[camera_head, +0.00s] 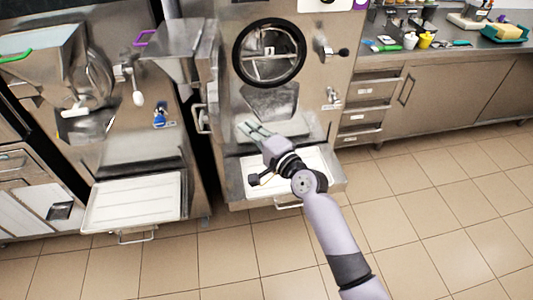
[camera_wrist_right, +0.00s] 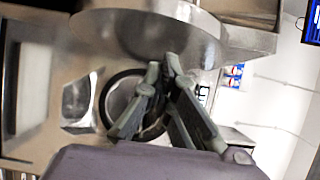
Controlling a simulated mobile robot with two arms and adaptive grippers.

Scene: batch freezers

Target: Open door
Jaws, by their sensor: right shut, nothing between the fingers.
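The batch freezer's round door (camera_head: 247,68) has a dark ring and a clear window, and looks closed on the steel front. A latch with a dark knob (camera_head: 343,52) sits to its right. My right gripper (camera_head: 250,129) is shut and empty, in front of the freezer, below the door and the spout in the head view. In the right wrist view, the right gripper (camera_wrist_right: 172,68) partly covers the dark door ring (camera_wrist_right: 104,92). I cannot tell whether the fingers touch anything. My left gripper is not in view.
A shelf tray (camera_head: 232,185) juts from the freezer below my right gripper. A second machine with a white tray (camera_head: 130,203) stands at the left. A counter (camera_head: 480,45) with small items runs along the right. The tiled floor (camera_head: 440,220) in front is clear.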

